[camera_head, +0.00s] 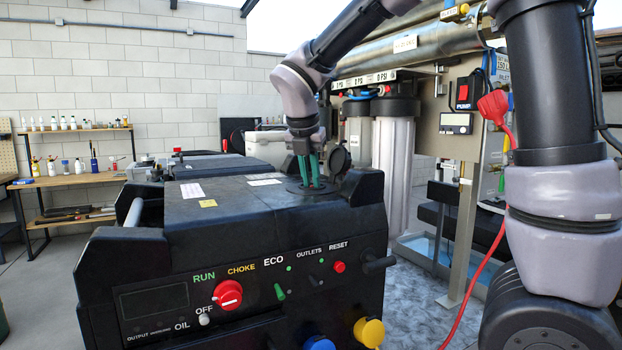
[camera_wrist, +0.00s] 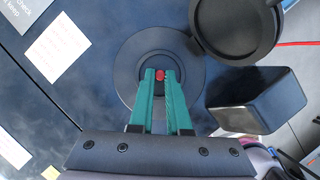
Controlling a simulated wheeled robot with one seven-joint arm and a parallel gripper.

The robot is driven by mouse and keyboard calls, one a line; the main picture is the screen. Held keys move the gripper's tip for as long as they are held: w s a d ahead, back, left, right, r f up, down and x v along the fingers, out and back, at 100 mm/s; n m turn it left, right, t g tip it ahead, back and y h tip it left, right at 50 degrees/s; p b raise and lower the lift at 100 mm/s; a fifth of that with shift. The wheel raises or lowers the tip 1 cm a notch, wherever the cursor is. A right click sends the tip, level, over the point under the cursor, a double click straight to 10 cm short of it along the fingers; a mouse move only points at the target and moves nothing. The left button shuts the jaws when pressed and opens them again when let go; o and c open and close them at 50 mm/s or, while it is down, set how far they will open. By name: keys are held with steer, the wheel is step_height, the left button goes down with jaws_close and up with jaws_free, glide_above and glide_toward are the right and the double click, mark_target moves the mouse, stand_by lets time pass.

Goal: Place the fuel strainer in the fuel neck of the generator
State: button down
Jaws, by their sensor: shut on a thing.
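The black generator (camera_head: 240,215) stands in front of me. Its round fuel neck (camera_wrist: 195,87) is on the top face, and in the head view the neck (camera_head: 290,187) lies at the right rear of the top. My gripper (camera_head: 310,186) points down over the neck with its green fingers at the opening. In the wrist view the gripper (camera_wrist: 160,77) is shut on a small red piece, which looks like the top of the fuel strainer (camera_wrist: 160,74). The strainer's body is hidden, and I cannot tell how deep it sits in the neck.
The open round black fuel cap (camera_wrist: 236,28) stands beside the neck, also seen in the head view (camera_head: 339,159). A black corner block (camera_wrist: 255,98) rises close to the gripper's right. White filter housings (camera_head: 391,165) stand behind the generator.

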steer(key=shift+f, duration=0.1)
steer(key=c, duration=1.2)
jaws_free()
steer(key=shift+o, duration=0.2)
